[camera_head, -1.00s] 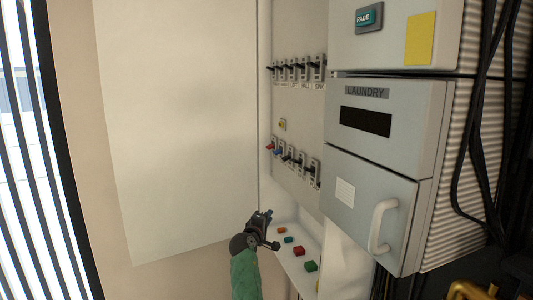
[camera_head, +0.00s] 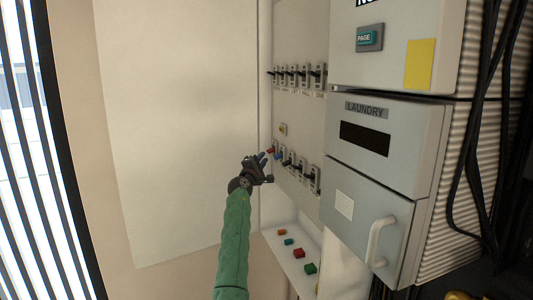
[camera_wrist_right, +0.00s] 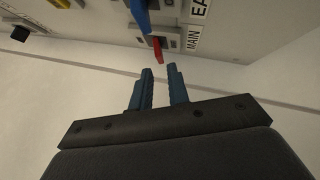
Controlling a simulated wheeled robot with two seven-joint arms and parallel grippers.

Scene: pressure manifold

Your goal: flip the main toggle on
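The main toggle is a red lever (camera_wrist_right: 158,48) beside a label reading "MAIN" in the right wrist view. In the head view the red lever (camera_head: 271,150) is at the left end of the lower toggle row. My right gripper (camera_wrist_right: 160,76) has its two blue fingers a little apart, with nothing between them. The red lever's tip is just beyond the fingertips, in line with the gap. In the head view my right gripper (camera_head: 264,160) is close to the lower row's left end. My left gripper is not in view.
A blue lever (camera_wrist_right: 141,18) is right beside the red one. An upper toggle row (camera_head: 298,75) is above. A ledge with coloured buttons (camera_head: 299,253) is below. The laundry cabinet (camera_head: 385,145) is to the right.

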